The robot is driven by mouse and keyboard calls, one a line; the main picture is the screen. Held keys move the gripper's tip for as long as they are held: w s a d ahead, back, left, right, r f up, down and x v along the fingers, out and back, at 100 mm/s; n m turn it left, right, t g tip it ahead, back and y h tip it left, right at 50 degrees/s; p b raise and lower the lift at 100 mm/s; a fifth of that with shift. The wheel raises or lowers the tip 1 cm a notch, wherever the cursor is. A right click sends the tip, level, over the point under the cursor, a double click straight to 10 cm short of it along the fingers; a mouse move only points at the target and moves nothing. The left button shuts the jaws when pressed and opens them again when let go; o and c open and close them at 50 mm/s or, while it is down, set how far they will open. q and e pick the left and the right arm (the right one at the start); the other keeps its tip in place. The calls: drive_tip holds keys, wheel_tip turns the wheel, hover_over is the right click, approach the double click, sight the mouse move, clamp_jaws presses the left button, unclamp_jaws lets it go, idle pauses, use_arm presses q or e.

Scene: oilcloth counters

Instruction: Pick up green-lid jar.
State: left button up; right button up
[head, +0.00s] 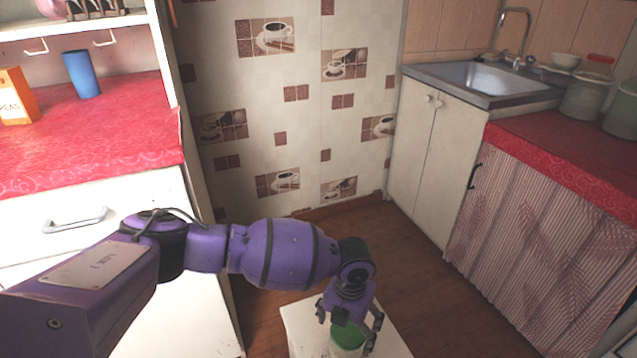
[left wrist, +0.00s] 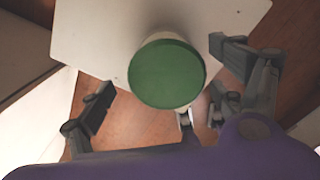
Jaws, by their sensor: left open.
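The green-lid jar (head: 346,341) has a pale body and stands on a small white stool (head: 303,326) at the bottom of the head view. In the left wrist view its round green lid (left wrist: 167,75) is seen from above, near the centre. My left gripper (head: 349,318) points down over the jar. Its fingers are open and spread on both sides of the lid in the left wrist view (left wrist: 166,82). I cannot tell whether any finger touches the jar. The jar's lower part is mostly hidden. My right gripper is not in view.
A red-topped counter (head: 130,135) on the left holds a blue cup (head: 81,74) and an orange box (head: 15,97). On the right are a sink (head: 484,80) and a red counter with jars (head: 588,92). Brown floor (head: 440,300) lies clear right of the stool.

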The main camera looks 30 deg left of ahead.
use_arm(q)
drive_tip(key=f, duration=0.1)
drive_tip(key=f+b, duration=0.1)
drive_tip(key=f, duration=0.3)
drive_tip(key=shift+d+f, duration=0.15)
drive_tip(key=shift+d, duration=0.15)
drive_tip(key=shift+f+b, duration=0.2)
drive_tip(key=shift+b, duration=0.1)
drive_tip(key=shift+r, duration=0.1)
drive_tip(key=c, duration=1.7)
drive_tip(key=shift+o, duration=0.2)
drive_tip(key=shift+r, duration=0.1)
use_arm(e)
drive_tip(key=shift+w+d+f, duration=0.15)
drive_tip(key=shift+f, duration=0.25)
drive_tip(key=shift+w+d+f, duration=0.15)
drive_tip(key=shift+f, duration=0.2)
